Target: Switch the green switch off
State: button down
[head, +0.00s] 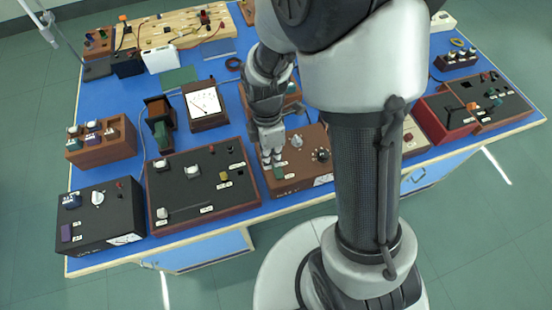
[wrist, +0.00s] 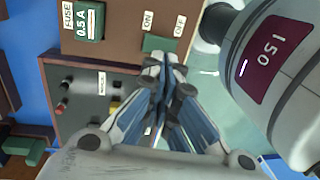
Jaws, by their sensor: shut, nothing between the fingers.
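The green switch (wrist: 157,44) shows in the wrist view on a brown panel, beside the ON and OFF labels. It also seems to be the small green piece at the front left of the brown instrument box (head: 290,182) in the head view. My gripper (head: 271,161) points down over the left part of that box, its fingers together and empty. In the wrist view, the gripper's tips (wrist: 163,62) lie close to the switch and partly cover its near edge. I cannot tell whether they touch. The switch's position is not clear.
A green 0.5 A fuse (wrist: 88,20) sits on the same panel. A dark control box (head: 202,183) with knobs stands to the left, and a black box (head: 96,215) further left. A white-faced meter (head: 205,104) stands behind. A strip of blue bench top separates the rows.

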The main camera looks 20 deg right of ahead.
notch_tip(320, 180, up, 10)
jog(key=p, duration=0.2)
dwell(0.5)
